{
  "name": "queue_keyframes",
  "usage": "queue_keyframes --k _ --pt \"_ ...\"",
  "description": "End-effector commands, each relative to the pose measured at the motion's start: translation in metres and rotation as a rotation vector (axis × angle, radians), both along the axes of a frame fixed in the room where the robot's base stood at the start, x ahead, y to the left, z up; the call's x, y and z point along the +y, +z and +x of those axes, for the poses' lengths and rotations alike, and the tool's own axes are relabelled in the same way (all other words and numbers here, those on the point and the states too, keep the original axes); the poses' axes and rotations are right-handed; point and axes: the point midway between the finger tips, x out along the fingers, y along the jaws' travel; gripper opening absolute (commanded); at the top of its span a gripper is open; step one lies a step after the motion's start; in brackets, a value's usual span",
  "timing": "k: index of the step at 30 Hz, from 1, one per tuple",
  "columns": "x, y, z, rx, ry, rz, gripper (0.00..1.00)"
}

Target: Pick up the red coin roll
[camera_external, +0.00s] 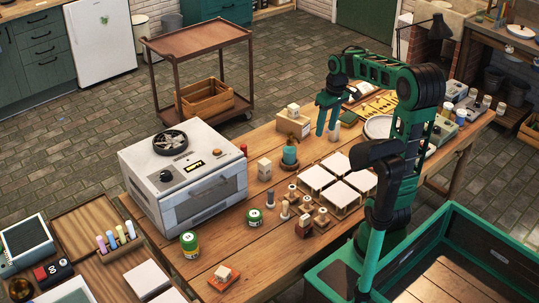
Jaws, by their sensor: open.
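A small upright red cylinder (244,149), which looks like the red coin roll, stands by the right rear corner of the white oven (190,180). It is small in the picture, so I cannot be sure of it. My gripper (327,130) is open, with its green fingers pointing down above the wooden table. I see nothing between the fingers. It is well to the right of the red cylinder and apart from it.
A teal candle (290,154), a beige block (264,169) and a wooden box (293,124) stand between the oven and my gripper. White square tiles (337,167) lie mid-table. Green jars (189,241) stand in front. The table's front left part has some bare wood.

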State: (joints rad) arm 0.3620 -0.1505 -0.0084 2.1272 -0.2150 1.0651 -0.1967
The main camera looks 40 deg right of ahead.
Motion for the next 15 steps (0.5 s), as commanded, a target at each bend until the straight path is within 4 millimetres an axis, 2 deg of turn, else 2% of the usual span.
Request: queue_keyframes --k 1,6,15 --pt "0.003 -0.003 0.023 -0.011 0.056 0.015 0.43" --pt "0.021 -0.012 0.096 -0.078 0.268 0.082 0.43" --pt "0.058 -0.030 0.203 -0.249 0.609 0.250 0.43"
